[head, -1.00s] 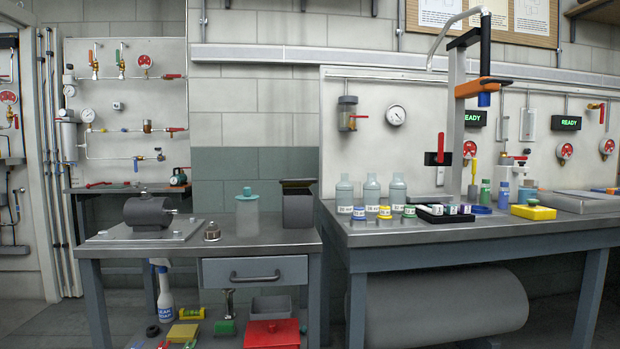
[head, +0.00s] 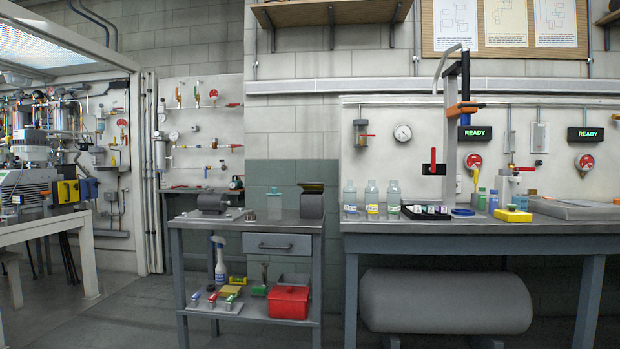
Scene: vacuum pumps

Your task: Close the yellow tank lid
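No tank with a clearly yellow lid can be made out. A dark grey box (head: 311,206) stands at the right end of the small metal bench. My gripper is not in view.
The small bench (head: 268,227) also bears a grey motor and a jar. The right workbench (head: 470,228) holds bottles, a tray and a stand. The pale table (head: 45,226) is at left. Open floor (head: 125,310) lies between it and the small bench.

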